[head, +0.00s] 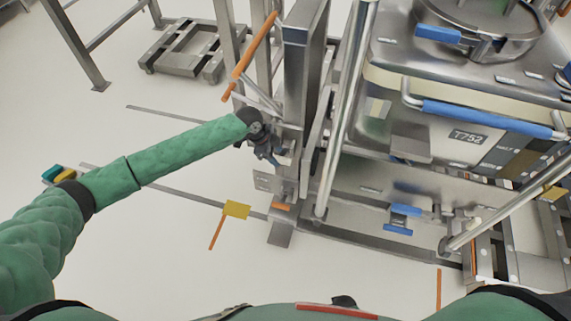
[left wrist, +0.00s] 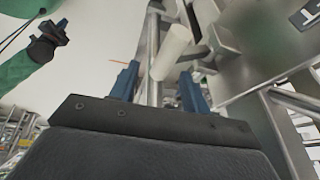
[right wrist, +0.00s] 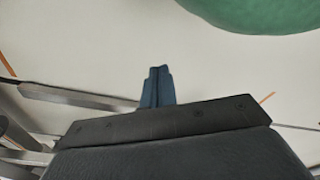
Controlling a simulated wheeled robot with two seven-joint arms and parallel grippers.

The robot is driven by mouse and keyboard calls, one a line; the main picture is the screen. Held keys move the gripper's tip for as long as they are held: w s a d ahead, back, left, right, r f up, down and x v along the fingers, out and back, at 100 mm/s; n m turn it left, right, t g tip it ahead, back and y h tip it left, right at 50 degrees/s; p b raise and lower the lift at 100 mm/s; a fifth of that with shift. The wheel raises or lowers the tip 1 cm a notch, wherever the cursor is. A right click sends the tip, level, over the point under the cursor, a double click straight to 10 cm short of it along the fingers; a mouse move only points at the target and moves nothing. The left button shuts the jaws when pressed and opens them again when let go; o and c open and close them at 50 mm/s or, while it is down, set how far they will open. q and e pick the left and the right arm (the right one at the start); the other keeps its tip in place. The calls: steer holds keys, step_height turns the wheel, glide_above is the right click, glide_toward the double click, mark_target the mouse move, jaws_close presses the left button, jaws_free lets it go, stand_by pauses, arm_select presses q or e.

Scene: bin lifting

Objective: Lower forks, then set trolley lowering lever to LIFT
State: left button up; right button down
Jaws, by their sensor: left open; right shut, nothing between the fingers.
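The steel trolley's upright column (head: 300,75) stands right of centre in the head view, with an orange handle bar (head: 252,52) at its upper left. My left gripper (head: 278,158) is low beside the column, on its left side. In the left wrist view, its blue fingers (left wrist: 160,88) are apart, with a pale cylindrical grip (left wrist: 171,52) showing beyond and between them. Contact cannot be told, and I cannot tell whether this grip is the lowering lever. The forks are not clearly distinguishable. My right gripper (right wrist: 157,86) is shut and empty above the floor.
A steel bin (head: 470,130) labelled T752, with a blue handle (head: 480,114), fills the right side. A low wheeled dolly (head: 186,50) stands at the back left. A yellow floor marker (head: 237,209) lies left of the column base. The left floor is mostly clear.

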mark_target(286, 163)
arm_select(q)
steer(key=shift+w+d+r+m, duration=0.15)
steer(key=shift+d+m, duration=0.1)
steer(key=shift+m, duration=0.35)
steer(key=shift+d+m, duration=0.15)
steer(key=shift+m, duration=0.15)
steer(key=p+x, duration=0.3)
steer(key=x, duration=0.3)
steer(key=shift+d+f, duration=0.2)
steer(key=shift+f, duration=0.05)
steer(key=shift+d+f, duration=0.15)
steer(key=shift+f, duration=0.4)
arm_select(e)
steer(key=shift+t, duration=0.5)
steer(key=shift+s+d+f, duration=0.35)
steer(key=shift+s+f, duration=0.1)
steer(key=shift+f, duration=0.2)
steer(key=shift+s+d+f, duration=0.35)
steer(key=shift+s+f, duration=0.1)
steer(key=shift+f, duration=0.2)
steer(key=shift+s+d+f, duration=0.35)
steer(key=shift+s+f, duration=0.1)
steer(key=shift+f, duration=0.2)
arm_select(q)
steer(key=shift+w, duration=0.1)
jaws_close()
arm_select(e)
steer(key=shift+w+d, duration=0.1)
